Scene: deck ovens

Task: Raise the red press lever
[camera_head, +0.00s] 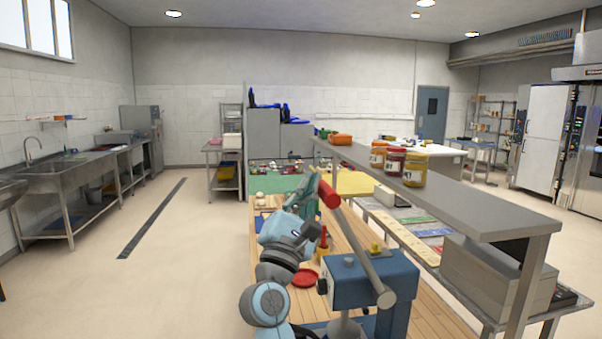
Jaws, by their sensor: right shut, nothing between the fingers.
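The press lever (356,247) is a grey rod with a red grip (328,194) at its upper end. It slants up and to the left from the blue press (368,280), so the red end stands raised above the wooden table. My right gripper (311,185) is just left of the red grip, its fingers close to it or touching; I cannot tell which. It is shut with nothing held. My right arm hides part of the table left of the press. My left gripper is not in view.
A red disc (305,277) lies on the wooden table (438,318) beside the press. A grey raised shelf (455,208) with several jars (414,169) runs close along the right. Open floor (185,260) lies to the left.

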